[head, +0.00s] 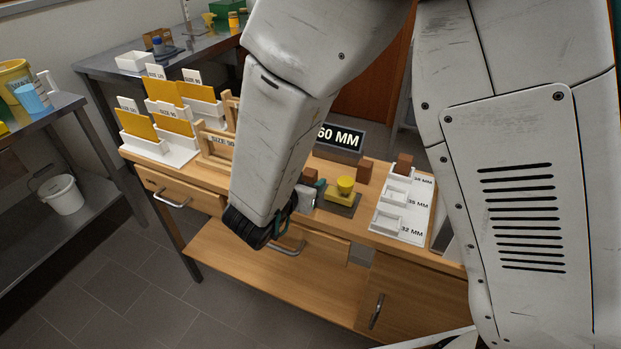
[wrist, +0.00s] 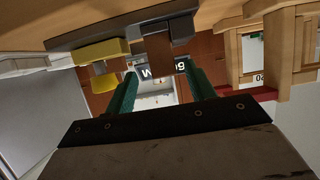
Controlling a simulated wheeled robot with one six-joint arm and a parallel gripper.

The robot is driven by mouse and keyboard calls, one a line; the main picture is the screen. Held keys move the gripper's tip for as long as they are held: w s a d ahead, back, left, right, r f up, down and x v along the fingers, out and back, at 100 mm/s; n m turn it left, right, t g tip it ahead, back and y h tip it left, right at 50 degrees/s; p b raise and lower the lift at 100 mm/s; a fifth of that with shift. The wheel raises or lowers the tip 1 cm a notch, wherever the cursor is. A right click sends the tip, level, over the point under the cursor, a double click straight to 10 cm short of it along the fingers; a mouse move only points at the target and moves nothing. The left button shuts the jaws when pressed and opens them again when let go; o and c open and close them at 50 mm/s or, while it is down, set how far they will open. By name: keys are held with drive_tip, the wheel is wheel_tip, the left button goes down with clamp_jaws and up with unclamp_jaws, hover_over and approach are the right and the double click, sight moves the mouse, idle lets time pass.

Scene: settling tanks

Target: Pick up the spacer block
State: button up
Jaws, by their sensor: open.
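Several small brown blocks lie on the wooden bench. I cannot tell from markings which is the spacer block. In the wrist view, my gripper (wrist: 160,70) is open, with green fingers apart. A brown block (wrist: 158,50) shows ahead between the fingertips, not visibly gripped. My forearm hides part of the bench in the head view.
A yellow device on a dark base (head: 343,190) stands right of my gripper. A white tray marked in MM (head: 398,205) is further right. A dark MM sign (head: 338,138) stands behind. Wooden frames (head: 214,146) and white card holders (head: 160,150) are left.

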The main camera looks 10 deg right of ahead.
sight(312, 172)
drive_tip(key=x, duration=0.5)
drive_tip(key=shift+w+r, duration=0.1)
drive_tip(key=shift+w, duration=0.4)
drive_tip(key=c, duration=1.1)
